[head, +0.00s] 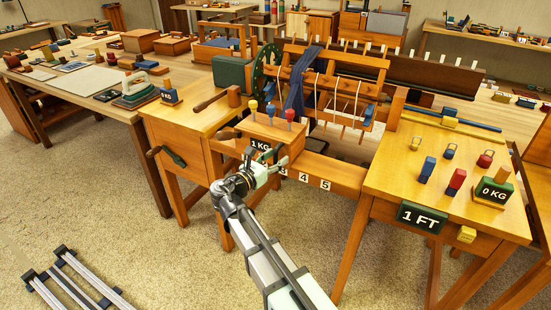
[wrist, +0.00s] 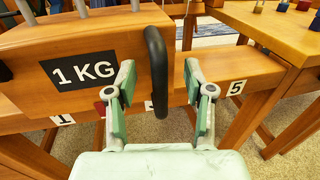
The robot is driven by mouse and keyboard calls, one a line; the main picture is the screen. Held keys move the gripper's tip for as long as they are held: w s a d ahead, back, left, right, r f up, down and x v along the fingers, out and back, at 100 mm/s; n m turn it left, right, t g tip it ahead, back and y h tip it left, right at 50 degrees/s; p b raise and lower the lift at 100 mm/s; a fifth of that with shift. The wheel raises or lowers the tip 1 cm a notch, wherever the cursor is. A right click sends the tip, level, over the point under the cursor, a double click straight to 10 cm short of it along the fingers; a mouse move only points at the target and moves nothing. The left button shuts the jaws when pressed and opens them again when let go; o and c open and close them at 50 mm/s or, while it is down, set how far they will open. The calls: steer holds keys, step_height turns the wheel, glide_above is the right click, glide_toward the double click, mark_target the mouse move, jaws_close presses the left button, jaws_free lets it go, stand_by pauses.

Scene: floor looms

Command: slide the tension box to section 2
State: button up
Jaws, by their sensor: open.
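The tension box (head: 262,133) is a wooden box with a 1 KG label and coloured pegs on top. It sits on the left part of the numbered front rail (head: 345,180). In the wrist view its front (wrist: 28,62) fills the upper left, with a dark upright handle (wrist: 157,70) at its right end. My gripper (head: 263,166) is open in front of the box. In the wrist view its fingers (wrist: 158,82) stand on either side of the handle; contact is not clear. Label 1 (wrist: 62,120) shows below the box and label 5 (wrist: 236,87) farther right. Label 2 is not readable.
A loom frame (head: 330,85) with threads stands behind the rail. The rail right of the box looks clear. Metal rails (head: 75,280) lie on the carpet at lower left.

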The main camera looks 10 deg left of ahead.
steer(key=p+v, duration=0.2)
steer(key=v, duration=0.4)
steer(key=shift+s, duration=0.3)
steer(key=shift+a, duration=0.2)
